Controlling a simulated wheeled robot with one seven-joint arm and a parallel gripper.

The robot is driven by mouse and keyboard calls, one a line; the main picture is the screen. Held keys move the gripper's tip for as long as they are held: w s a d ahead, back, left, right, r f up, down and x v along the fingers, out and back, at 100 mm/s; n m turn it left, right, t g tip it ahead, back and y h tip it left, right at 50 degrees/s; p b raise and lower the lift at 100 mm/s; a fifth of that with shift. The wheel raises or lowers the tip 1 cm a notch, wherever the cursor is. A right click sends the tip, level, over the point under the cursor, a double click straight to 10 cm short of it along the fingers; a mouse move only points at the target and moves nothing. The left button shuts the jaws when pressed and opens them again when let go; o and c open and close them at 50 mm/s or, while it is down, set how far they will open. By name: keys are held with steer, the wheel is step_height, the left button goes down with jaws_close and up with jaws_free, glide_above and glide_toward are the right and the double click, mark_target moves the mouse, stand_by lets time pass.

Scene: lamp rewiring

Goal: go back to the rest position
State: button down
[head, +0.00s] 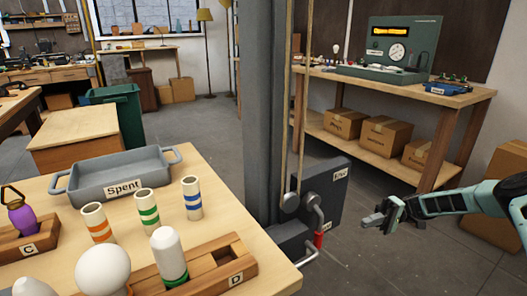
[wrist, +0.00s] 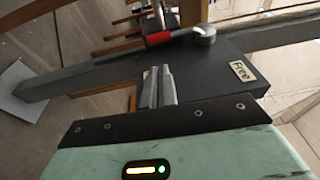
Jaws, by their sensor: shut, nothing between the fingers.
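My gripper (head: 374,219) is at the right in the head view, held in the air over the floor and clear of the bench. Its fingers are together and hold nothing. In the wrist view the closed fingers (wrist: 161,86) show in front of a dark box with a small label reading "Free" (wrist: 243,71). A lever with a red grip (wrist: 158,39) lies across the top of that box. In the head view the box (head: 325,190) is fixed beside a grey post, and its red-gripped lever (head: 318,240) is to the left of my gripper.
The wooden bench (head: 200,170) at left bears a grey "Spent" tray (head: 124,188), striped tubes (head: 148,207), white bulbs (head: 103,268) and wooden holders C (head: 28,249) and D (head: 237,278). A grey post (head: 265,110) stands at its edge. A shelf table (head: 400,87) with a green tester stands behind.

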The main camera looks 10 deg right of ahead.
steer(key=s+a+r+g+h, duration=0.1)
steer(key=s+a+r+h, duration=0.1)
steer(key=a+h, duration=0.3)
steer(key=s+a+r+g+h, duration=0.1)
steer(key=s+a+r+h, duration=0.15)
steer(key=a+h, duration=0.25)
steer(key=s+r+m+t+h, duration=0.2)
steer(key=s+r+t+h, duration=0.55)
steer(key=s+r, duration=0.45)
steer(key=s+a+r+n+g, duration=0.1)
steer(key=s+a+n, duration=0.3)
steer(key=s+a, duration=0.45)
steer(key=s+a+r+n+g, duration=0.15)
steer(key=s+a+n, duration=0.35)
steer(key=a, duration=0.6)
step_height(320, 180, up, 17)
steer(key=m+p, duration=0.1)
steer(key=p, duration=1.6)
steer(key=shift+d+f, duration=0.2)
steer(key=shift+d, duration=0.15)
steer(key=shift+s, duration=0.1)
